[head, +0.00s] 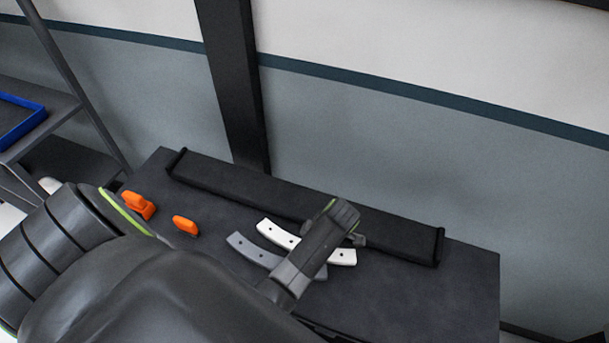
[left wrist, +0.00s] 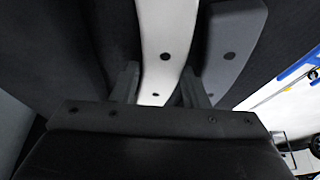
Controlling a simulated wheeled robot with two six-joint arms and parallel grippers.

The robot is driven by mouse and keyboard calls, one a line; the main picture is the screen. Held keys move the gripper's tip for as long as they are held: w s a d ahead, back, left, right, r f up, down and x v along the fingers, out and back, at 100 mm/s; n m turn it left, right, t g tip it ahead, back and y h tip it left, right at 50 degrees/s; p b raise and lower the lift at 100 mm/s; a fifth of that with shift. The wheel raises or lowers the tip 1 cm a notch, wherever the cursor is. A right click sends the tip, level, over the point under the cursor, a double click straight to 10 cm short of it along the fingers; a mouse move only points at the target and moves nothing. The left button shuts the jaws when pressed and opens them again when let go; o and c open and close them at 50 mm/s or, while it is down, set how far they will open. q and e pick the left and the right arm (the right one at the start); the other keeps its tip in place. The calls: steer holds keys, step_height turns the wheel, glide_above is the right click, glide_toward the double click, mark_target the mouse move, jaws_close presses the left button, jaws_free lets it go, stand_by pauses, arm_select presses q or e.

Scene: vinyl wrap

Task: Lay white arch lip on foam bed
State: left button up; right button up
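The white arch lip (head: 342,257) is a curved white strip with small dark holes, over the dark table beside a similar grey arch strip (head: 253,250). My left gripper (head: 350,238) is over its middle and hides part of it. In the left wrist view the white arch lip (left wrist: 163,55) runs between the two fingers of the left gripper (left wrist: 160,80), with little or no gap at its sides. I cannot tell whether the fingers press on it. A long black bed (head: 230,190), perhaps the foam bed, lies along the table's back and looks empty. My right gripper is out of view.
An orange tool (head: 138,205) and a smaller orange piece (head: 185,225) lie on the left of the table (head: 440,300). The table's right part is clear. A dark post (head: 235,90) and a grey wall stand behind. A shelf with a blue tray (head: 18,125) is at far left.

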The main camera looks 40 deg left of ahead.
arm_select(q)
steer(key=shift+a, duration=0.1)
steer(key=shift+c, duration=1.4)
